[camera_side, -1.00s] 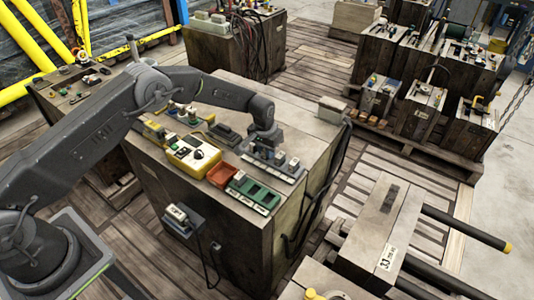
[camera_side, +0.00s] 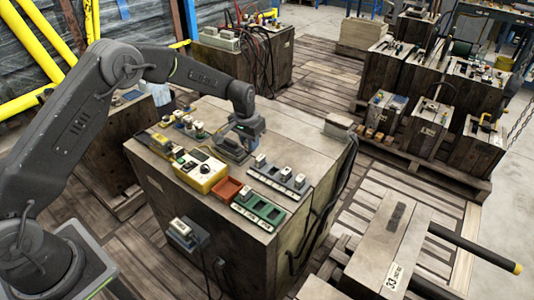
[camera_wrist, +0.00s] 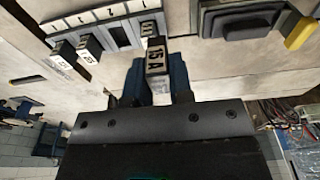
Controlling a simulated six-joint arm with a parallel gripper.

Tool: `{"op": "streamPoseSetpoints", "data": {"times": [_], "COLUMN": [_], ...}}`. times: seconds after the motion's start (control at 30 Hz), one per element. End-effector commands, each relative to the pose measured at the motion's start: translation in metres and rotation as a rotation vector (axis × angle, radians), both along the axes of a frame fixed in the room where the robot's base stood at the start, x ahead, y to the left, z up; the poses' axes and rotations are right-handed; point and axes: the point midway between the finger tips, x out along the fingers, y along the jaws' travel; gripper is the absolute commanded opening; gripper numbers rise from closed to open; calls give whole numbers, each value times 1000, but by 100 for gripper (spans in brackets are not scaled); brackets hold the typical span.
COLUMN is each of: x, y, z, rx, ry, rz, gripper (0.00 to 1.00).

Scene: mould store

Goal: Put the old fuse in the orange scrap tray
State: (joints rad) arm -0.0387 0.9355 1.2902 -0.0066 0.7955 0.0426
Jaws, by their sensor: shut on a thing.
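My gripper (camera_wrist: 157,68) is shut on a pale and dark fuse marked 15 A (camera_wrist: 155,56), its label facing the wrist camera. In the side view my gripper (camera_side: 246,134) is above the bench top, behind and to the right of the yellow meter; the fuse is too small to make out there. The orange scrap tray (camera_side: 226,189) lies in front of my gripper, between the meter and the green rack, and looks empty. It does not show in the wrist view.
A grey fuse rack (camera_side: 278,178) with upright fuses stands right of the tray. A green rack (camera_side: 258,210) lies in front of it. The yellow meter (camera_side: 200,172) is left of the tray. A dark block (camera_side: 226,151) lies beneath or behind my gripper.

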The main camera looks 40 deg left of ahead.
Motion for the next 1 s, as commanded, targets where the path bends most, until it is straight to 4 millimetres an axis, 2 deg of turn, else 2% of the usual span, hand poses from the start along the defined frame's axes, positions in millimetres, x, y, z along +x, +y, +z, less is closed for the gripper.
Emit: {"op": "streamPoseSetpoints", "data": {"times": [0.1,0.3,0.47,0.73,0.83,1.0], "x": [-7,-18,-41,-95,-107,-114], "y": [20,36,29,7,3,1], "z": [13,23,18,2,-1,-7], "rx": [1,0,0,0,0,0], "ry": [-2,0,3,1,0,-1], "rz": [3,1,-2,-2,-2,0], "gripper": [0,0,0,0,0,0]}}
